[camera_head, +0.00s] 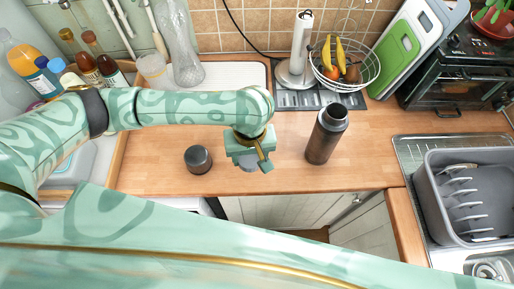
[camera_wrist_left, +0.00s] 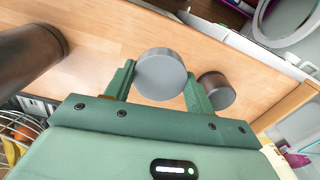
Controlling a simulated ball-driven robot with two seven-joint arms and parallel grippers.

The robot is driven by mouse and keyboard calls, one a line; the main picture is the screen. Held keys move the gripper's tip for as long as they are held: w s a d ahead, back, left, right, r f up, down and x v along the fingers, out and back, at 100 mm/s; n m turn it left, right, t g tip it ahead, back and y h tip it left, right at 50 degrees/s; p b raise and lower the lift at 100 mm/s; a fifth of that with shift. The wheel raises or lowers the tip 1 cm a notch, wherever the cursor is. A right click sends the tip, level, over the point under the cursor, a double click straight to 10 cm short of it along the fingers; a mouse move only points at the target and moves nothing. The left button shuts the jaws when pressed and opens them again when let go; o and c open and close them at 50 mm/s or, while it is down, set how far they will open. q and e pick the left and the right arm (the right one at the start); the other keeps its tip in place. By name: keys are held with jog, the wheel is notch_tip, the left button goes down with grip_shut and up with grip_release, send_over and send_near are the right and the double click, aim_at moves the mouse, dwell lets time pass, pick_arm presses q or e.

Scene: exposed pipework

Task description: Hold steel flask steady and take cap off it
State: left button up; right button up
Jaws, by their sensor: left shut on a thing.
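The steel flask (camera_head: 323,138), dark with a paler neck and rim, stands upright on the wooden counter. Its dark side also shows at the left of the left wrist view (camera_wrist_left: 28,58). My left gripper (camera_head: 257,160) is to the left of the flask, apart from it. It is shut on a grey round cap (camera_wrist_left: 160,75), held between its two fingers; the cap shows partly below the gripper in the head view (camera_head: 262,167). My right gripper is not in view.
A short dark cylinder (camera_head: 198,159) stands on the counter left of my gripper. A wire fruit basket (camera_head: 346,84) and paper towel holder (camera_head: 301,45) are behind the flask. A sink with a grey dish rack (camera_head: 432,195) is at right. Counter between gripper and flask is clear.

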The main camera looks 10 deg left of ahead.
pick_arm(q)
jog(key=s+a+r+m+p, duration=0.1)
jog(key=s+a+r+p, duration=0.15)
jog(key=s, duration=0.45)
jog(key=w+a+f+b, duration=0.1)
jog(key=w+f+b, duration=0.1)
jog(key=w, duration=0.2)
jog(key=w+f+b, duration=0.2)
jog(key=w+f, duration=0.1)
jog(key=w, duration=0.1)
jog(key=w+a+f+b, duration=0.1)
jog(key=w+f+b, duration=0.1)
jog(key=w+f, duration=0.1)
jog(key=shift+w+a+f+b, duration=0.25)
jog(key=shift+w+a+b, duration=0.05)
jog(key=shift+w, duration=0.35)
jog(key=shift+w+f, duration=0.15)
jog(key=shift+f, duration=0.05)
jog(key=f, duration=0.1)
jog(key=f+b, duration=0.2)
jog(key=shift+w+a+f, duration=0.1)
jog(key=shift+w+f, duration=0.15)
jog(key=shift+f, duration=0.1)
jog(key=shift+r, duration=0.15)
jog(key=o, duration=1.1)
